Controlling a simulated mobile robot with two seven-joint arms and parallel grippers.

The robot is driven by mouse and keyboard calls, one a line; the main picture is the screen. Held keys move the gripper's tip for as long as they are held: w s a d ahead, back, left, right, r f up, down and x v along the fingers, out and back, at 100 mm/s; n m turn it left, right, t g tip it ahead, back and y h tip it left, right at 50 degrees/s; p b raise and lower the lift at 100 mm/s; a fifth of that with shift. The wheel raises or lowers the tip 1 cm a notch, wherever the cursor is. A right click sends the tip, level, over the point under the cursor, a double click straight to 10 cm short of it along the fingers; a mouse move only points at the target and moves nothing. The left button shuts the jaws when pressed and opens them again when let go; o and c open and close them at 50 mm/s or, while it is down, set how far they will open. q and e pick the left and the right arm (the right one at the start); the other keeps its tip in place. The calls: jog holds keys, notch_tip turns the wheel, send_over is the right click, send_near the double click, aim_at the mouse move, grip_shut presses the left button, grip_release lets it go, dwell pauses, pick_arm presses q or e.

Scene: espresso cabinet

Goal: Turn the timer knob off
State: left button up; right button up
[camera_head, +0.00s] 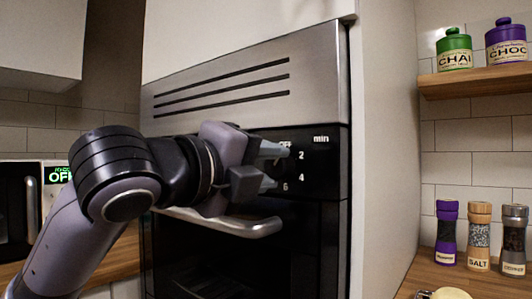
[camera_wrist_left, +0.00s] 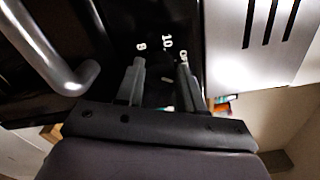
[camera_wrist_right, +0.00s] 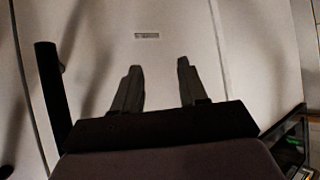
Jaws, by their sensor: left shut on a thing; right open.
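The timer dial's white markings (camera_head: 301,177) show on the black control panel (camera_head: 328,187) of the built-in appliance: OFF, 2, 4, 6 and "min". My left gripper (camera_head: 275,167) reaches this dial from the left, its fingers on either side of the dial's centre. It is shut on the timer knob, which the fingers and the dark panel mostly hide. In the left wrist view my left gripper (camera_wrist_left: 161,66) points at the dial, with 8 and 10 beyond the fingertips. My right gripper (camera_wrist_right: 159,66) is open and empty, facing pale panels.
A metal door handle (camera_head: 232,227) runs just below my left gripper. A slotted steel vent panel (camera_head: 310,75) is above. A microwave (camera_head: 32,190) with a green display stands at left. Shakers (camera_head: 479,236) stand on the right counter, under a shelf (camera_head: 480,80) with jars.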

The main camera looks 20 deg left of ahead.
pick_arm(q)
jog(key=shift+r+n, duration=0.1)
jog(key=shift+n, duration=0.4)
jog(key=shift+n+p, duration=0.45)
jog(key=shift+n, duration=0.05)
jog(key=n+p, duration=0.1)
jog(key=n, duration=0.2)
jog(key=shift+p, duration=0.3)
jog(key=shift+f+n+p, duration=0.2)
jog(key=shift+n+p, duration=0.2)
jog(key=shift+n, duration=0.6)
pick_arm(e)
jog(key=shift+s+d+r, duration=0.1)
jog(key=shift+r, duration=0.65)
jog(key=shift+s+d+r, duration=0.1)
jog(key=shift+r, duration=0.65)
jog(key=shift+a, duration=0.1)
pick_arm(q)
jog(key=o, duration=1)
jog(key=shift+o, duration=0.2)
jog(key=shift+s, duration=0.1)
